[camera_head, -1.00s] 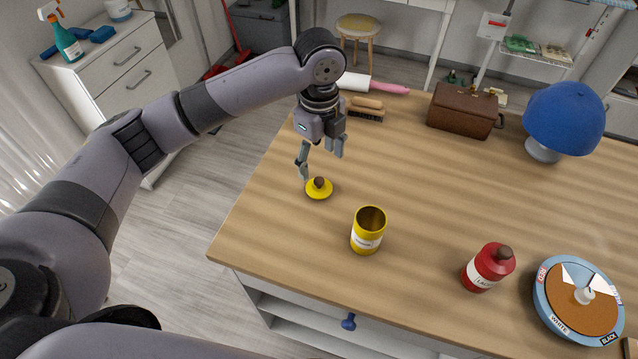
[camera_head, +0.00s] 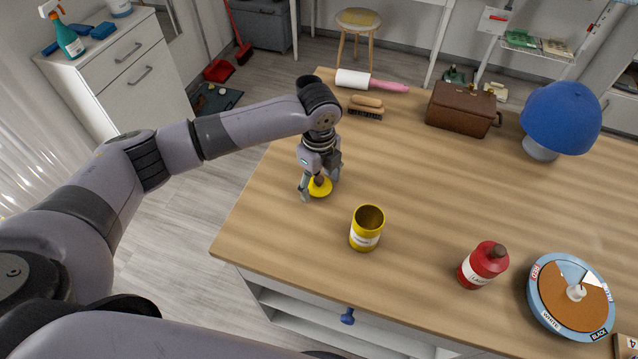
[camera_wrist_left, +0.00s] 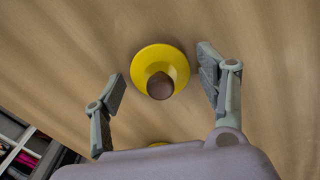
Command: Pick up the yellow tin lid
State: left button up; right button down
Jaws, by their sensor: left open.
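The yellow tin lid (camera_head: 321,188) with a dark brown knob lies on the wooden table near its left edge. My left gripper (camera_head: 319,190) is low over the lid, one finger to each side of it. In the left wrist view the lid (camera_wrist_left: 149,62) lies just ahead of and between the open fingertips of the left gripper (camera_wrist_left: 162,78); no contact shows. An open, empty-looking yellow tin (camera_head: 366,231) stands upright nearer the front. My right gripper is not seen.
A red tin (camera_head: 481,267) and a round colour-labelled disc (camera_head: 545,311) stand at the front right. A brush (camera_head: 366,109), a paint roller (camera_head: 358,79), a brown case (camera_head: 461,107) and a blue dome-shaped thing (camera_head: 561,117) are farther back. The table's middle is clear.

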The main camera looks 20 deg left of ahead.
pick_arm(q)
jog(key=shift+c, duration=0.5)
jog(key=c, duration=0.7)
jog(key=shift+c, duration=0.2)
jog(key=shift+r, duration=0.15)
